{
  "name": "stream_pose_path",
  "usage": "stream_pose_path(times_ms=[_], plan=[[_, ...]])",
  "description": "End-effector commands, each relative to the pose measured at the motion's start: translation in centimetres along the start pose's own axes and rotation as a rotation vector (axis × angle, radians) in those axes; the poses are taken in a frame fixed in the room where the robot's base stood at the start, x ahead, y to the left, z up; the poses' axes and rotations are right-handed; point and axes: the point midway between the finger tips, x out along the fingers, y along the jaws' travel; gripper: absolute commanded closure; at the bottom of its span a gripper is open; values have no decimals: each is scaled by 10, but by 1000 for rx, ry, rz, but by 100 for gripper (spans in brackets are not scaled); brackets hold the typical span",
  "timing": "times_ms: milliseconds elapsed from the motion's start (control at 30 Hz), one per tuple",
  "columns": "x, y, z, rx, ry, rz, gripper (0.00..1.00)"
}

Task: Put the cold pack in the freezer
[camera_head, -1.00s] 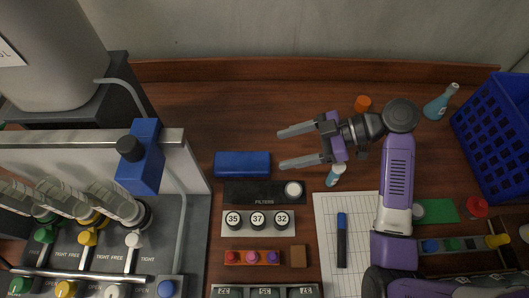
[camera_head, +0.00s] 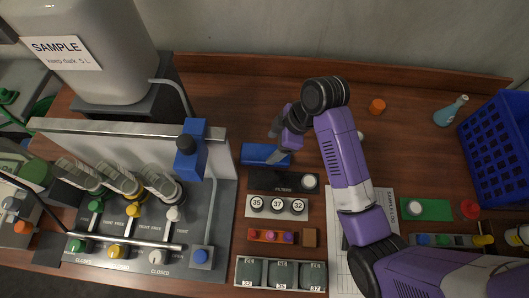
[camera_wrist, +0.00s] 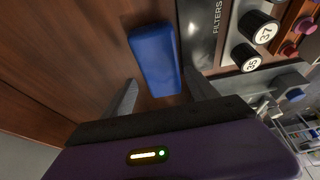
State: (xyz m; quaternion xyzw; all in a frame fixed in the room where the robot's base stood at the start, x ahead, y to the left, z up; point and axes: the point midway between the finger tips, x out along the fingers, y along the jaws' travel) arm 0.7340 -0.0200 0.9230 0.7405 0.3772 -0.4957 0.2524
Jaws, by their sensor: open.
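The blue block (camera_head: 256,153), which looks like the cold pack, lies flat on the wooden bench behind the filters strip. My gripper (camera_head: 276,143) is open above its right part and points down at it, hiding some of it. In the wrist view the blue pack (camera_wrist: 155,60) lies ahead of the open fingers (camera_wrist: 160,92), with its near end between them. Nothing is held, and I cannot tell whether a finger touches the pack. I cannot make out a freezer in these views.
The black filters strip (camera_head: 268,181) and the numbered knobs (camera_head: 277,205) lie close in front of the pack. A valve rack with a metal panel (camera_head: 110,137) stands left. A blue crate (camera_head: 500,145), a flask (camera_head: 449,112) and an orange cap (camera_head: 377,106) are right.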

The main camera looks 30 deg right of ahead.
Motion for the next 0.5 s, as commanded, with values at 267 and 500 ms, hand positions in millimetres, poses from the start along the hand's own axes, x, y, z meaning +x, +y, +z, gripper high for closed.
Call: stream_pose_path(times_ms=[267,500], plan=[[36,-1,0,0,0,-3,33],[48,-1,0,-1,1,0,33]])
